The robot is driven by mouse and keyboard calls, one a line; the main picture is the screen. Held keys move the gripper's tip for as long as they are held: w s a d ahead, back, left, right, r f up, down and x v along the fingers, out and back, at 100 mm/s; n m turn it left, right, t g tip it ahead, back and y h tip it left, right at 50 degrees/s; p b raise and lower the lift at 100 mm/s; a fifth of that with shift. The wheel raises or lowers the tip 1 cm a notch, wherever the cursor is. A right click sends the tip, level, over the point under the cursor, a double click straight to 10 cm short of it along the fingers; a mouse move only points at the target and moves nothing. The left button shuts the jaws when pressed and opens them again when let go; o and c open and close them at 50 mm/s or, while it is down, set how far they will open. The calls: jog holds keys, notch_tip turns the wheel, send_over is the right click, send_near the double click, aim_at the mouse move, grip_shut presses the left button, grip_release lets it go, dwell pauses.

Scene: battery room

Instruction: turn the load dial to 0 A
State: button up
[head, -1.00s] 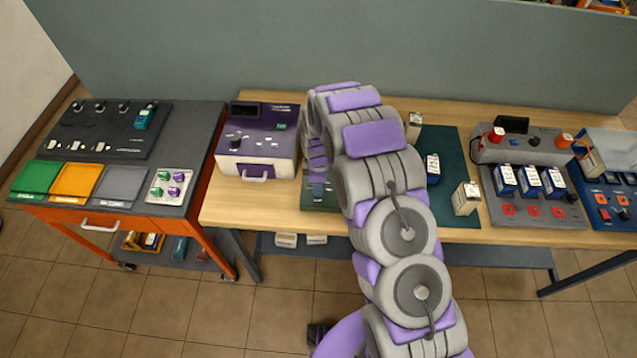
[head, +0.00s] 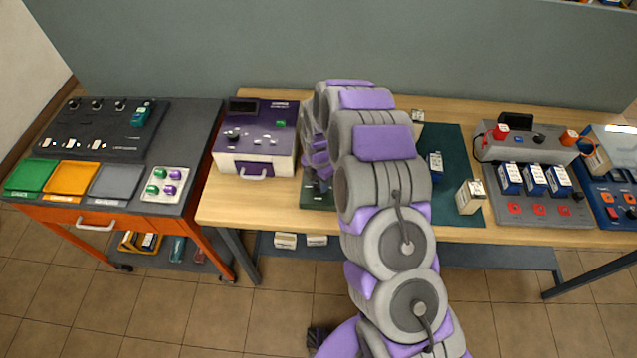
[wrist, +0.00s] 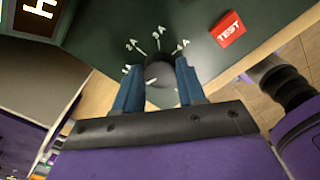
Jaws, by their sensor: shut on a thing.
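The load dial (wrist: 158,70) is a dark round knob on a dark green panel in the wrist view, ringed by white tick lines with "A" labels. My gripper (wrist: 160,82) has its two blue fingers on either side of the knob and is shut on it. The fingers hide part of the scale, and I cannot tell which mark the knob points at. A red TEST button (wrist: 228,28) is on the same panel. In the head view only a part of the dark green unit (head: 316,196) shows; my arm covers the rest and the dial.
A purple and white instrument (head: 254,140) stands left of my arm on the wooden bench (head: 232,205). A small white box (head: 470,197) and a grey battery fixture (head: 535,205) stand to the right. A dark cart (head: 200,125) with coloured trays is at the left.

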aim_at(318, 183)
jog(key=shift+w+r+n+b, duration=0.1)
jog(key=shift+n+b, duration=0.1)
jog(key=shift+n, duration=0.45)
jog(key=shift+w+r+n+b, duration=0.1)
jog(key=shift+n+b, duration=0.1)
jog(key=shift+n, duration=0.45)
jog(key=o, duration=0.8)
jog(key=shift+f, duration=0.1)
jog(key=shift+o, duration=1.3)
jog(key=shift+s, duration=0.1)
notch_tip(318, 183, up, 17)
jog(key=p, duration=0.1)
jog(key=shift+a, duration=0.15)
